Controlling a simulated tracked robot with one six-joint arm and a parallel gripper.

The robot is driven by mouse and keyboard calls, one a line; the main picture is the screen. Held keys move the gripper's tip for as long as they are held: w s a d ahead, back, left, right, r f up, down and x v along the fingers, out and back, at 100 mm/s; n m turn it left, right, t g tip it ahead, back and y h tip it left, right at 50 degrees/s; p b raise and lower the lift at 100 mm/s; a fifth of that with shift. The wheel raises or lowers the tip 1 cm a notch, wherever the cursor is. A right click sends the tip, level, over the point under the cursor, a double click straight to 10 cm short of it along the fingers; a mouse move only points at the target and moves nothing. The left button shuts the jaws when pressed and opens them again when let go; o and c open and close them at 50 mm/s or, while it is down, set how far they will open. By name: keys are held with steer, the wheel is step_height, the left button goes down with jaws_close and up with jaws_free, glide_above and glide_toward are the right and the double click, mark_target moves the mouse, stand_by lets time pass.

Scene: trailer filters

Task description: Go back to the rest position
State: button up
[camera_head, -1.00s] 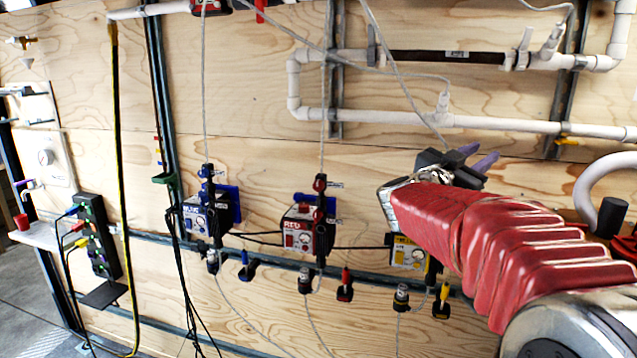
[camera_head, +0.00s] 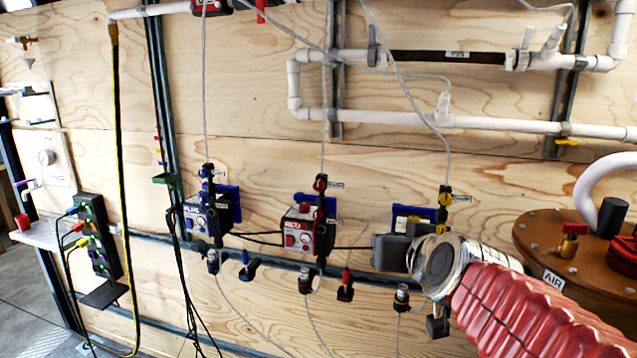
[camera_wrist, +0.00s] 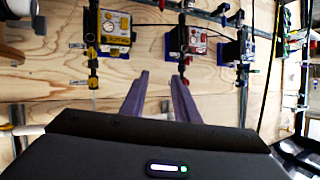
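My gripper's dark grey body (camera_head: 392,252) shows in the head view in front of the yellow filter station, at the end of my red-sleeved arm. Its fingers are hidden there. In the wrist view my gripper (camera_wrist: 160,82) has two purple fingers apart with nothing between them, pointing towards the wooden wall. The yellow unit (camera_wrist: 115,40) is up and left of the fingers in the wrist view, and the red unit (camera_wrist: 186,45) is just beyond the right fingertip. In the head view the red unit (camera_head: 303,232) is left of my gripper.
The blue unit (camera_head: 203,218) is farther left on the plywood wall (camera_head: 250,150). A metal rail with hanging valves runs below the units. White pipes (camera_head: 400,117) cross above. A brown tank labelled AIR (camera_head: 545,235) stands right of my arm. Thin tubes and cables hang along the wall.

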steer(key=s+d+f+g, duration=0.1)
steer(key=s+f+g, duration=0.3)
steer(key=s+f, duration=0.4)
steer(key=s+d+f+g+h, duration=0.1)
steer(key=s+f+g, duration=0.2)
steer(key=s+f, duration=0.5)
steer(key=s, duration=0.5)
steer(key=shift+s+d+f+g, duration=0.2)
steer(key=shift+s+d+g, duration=0.15)
steer(key=shift+s+g, duration=0.05)
